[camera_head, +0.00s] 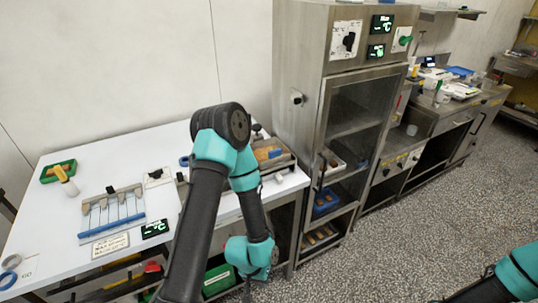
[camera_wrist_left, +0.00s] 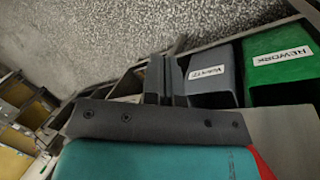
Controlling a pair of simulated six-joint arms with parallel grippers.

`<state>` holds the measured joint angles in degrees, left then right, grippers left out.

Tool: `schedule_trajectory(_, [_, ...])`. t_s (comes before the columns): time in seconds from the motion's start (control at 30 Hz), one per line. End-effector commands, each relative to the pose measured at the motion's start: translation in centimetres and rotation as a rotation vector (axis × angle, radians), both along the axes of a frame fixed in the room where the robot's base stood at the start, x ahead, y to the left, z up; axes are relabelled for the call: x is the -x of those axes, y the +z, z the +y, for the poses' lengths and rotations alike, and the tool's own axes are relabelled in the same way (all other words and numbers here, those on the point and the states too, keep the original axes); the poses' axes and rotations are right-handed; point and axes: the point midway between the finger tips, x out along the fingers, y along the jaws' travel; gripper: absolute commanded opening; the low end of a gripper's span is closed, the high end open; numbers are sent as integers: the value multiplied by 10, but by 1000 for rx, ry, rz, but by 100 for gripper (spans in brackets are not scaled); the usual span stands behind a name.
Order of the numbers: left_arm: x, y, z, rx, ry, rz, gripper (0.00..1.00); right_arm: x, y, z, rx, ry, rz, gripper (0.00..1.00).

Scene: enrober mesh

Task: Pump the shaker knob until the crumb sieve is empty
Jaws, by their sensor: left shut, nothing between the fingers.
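My left arm reaches up across the white table and bends down over its front edge. Its gripper (camera_head: 247,289) hangs low in front of the table, small and dark in the head view. In the left wrist view the two dark fingers (camera_wrist_left: 167,65) are together, with nothing held. A metal unit with a brown-orange load (camera_head: 270,154) stands at the table's right end, partly behind my arm. I cannot tell whether it is the crumb sieve. A dark round part (camera_head: 256,127) shows beside my elbow; I cannot tell whether it is the shaker knob. My right gripper is out of view.
Below the table is a green bin (camera_head: 217,281); the left wrist view shows a green REWORK bin (camera_wrist_left: 282,64) and a grey bin (camera_wrist_left: 212,75). A tall steel cabinet (camera_head: 305,55) stands right of the table. A blue-edged rack (camera_head: 112,225) lies on the table.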

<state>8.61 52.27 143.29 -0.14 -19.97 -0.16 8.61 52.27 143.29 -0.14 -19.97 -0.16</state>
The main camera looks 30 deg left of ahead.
Motion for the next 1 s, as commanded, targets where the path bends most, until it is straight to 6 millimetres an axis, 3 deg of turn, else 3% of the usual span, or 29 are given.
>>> schedule_trajectory(0.37, [-1,0,0,0,0,-1,0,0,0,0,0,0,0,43])
schedule_trajectory(0.53, [-15,6,0,-1,-1,-20,0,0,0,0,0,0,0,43])
schedule_trajectory(0.77, [-73,33,-1,-4,-13,-92,0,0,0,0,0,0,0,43])
schedule_trajectory(1.0, [-147,86,-4,-9,-27,-187,0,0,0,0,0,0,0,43])
